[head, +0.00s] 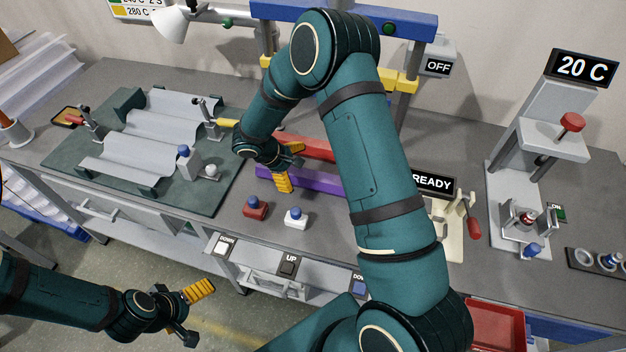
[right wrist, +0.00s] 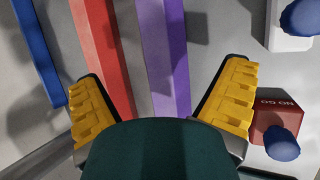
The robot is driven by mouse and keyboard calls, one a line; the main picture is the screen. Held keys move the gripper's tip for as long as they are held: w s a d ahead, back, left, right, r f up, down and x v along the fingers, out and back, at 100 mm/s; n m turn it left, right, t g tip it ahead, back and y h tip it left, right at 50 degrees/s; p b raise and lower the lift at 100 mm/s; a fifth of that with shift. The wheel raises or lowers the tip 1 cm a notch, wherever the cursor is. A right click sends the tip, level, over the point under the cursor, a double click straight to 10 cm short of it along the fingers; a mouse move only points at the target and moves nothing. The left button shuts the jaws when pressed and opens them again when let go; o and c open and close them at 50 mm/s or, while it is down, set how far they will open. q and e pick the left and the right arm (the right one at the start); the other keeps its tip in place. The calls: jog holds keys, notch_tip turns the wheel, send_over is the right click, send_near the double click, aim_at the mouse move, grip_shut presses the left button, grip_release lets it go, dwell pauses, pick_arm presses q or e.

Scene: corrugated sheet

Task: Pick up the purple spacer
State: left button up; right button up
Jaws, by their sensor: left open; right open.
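The purple spacer (head: 315,184) is a long bar lying on the grey bench, partly hidden behind my right arm in the head view. My right gripper (head: 288,165) is open, with its yellow fingers over the bar's left part. In the right wrist view the purple spacer (right wrist: 164,50) runs between the two open fingers of my right gripper (right wrist: 165,95), and its near end is hidden by the gripper body. I cannot tell how high the fingers are above it. My left gripper (head: 194,312) is open and empty, low in front of the bench.
A red bar (right wrist: 102,50) lies beside the purple one, with a blue bar (right wrist: 38,45) beyond it. A red NO GO button box (right wrist: 277,128) and a white button box (right wrist: 290,28) stand close by the right finger. A green fixture with corrugated sheet (head: 165,125) fills the bench's left.

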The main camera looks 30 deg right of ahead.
aim_at(302, 176)
jog(key=shift+a+x, duration=0.15)
jog(key=shift+x, duration=1.55)
jog(key=shift+a+x, duration=0.1)
jog(key=shift+x, duration=1.65)
jog(key=shift+s+a+f, duration=0.1)
jog(key=shift+c, duration=0.3)
jog(key=c, duration=1.4)
